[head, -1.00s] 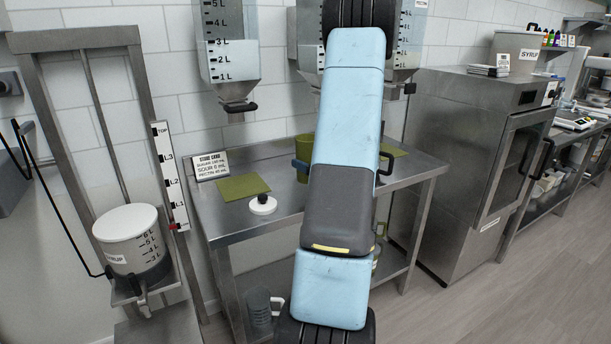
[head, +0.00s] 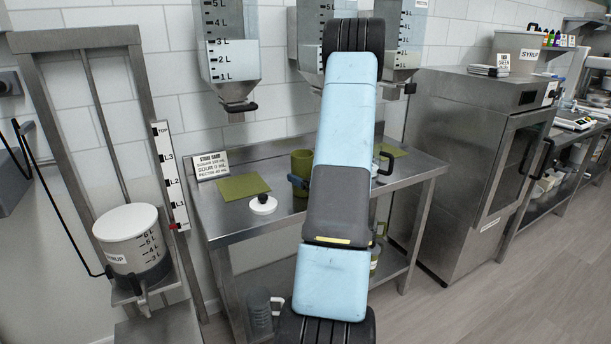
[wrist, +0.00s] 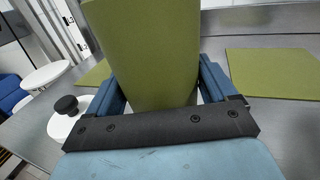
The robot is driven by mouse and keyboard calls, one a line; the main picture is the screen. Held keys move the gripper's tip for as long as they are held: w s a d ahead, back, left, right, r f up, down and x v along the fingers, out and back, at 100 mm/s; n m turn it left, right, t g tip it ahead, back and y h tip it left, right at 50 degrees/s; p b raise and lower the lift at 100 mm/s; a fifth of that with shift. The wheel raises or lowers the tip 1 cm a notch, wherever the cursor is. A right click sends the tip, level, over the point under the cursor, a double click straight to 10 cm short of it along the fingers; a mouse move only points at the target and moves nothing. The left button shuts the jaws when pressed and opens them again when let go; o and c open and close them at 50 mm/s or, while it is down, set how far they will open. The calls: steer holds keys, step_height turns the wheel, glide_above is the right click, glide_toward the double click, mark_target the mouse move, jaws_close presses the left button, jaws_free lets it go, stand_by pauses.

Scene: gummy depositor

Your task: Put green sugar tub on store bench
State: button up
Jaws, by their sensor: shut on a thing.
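The green tub (head: 302,163) is at the store bench (head: 228,226), partly hidden behind my arm in the head view. In the wrist view the tub (wrist: 150,55) stands between the two blue fingers of my gripper (wrist: 160,88), which is shut on it. My gripper (head: 298,185) shows only in part in the head view. The tub's base is hidden, so I cannot tell whether it touches the bench top. A white lid with a black knob (head: 263,204) lies on the bench to the left of the tub.
A green mat (head: 243,187) lies at the bench's left, beside a store card (head: 210,166). Another green mat (head: 393,150) lies at the right. Hoppers (head: 230,60) hang above the back. A white-lidded syrup tub (head: 130,235) stands left, a steel cabinet (head: 465,150) right.

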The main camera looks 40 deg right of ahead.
steer(key=o, duration=1.4)
steer(key=shift+f, duration=0.1)
steer(key=shift+o, duration=0.2)
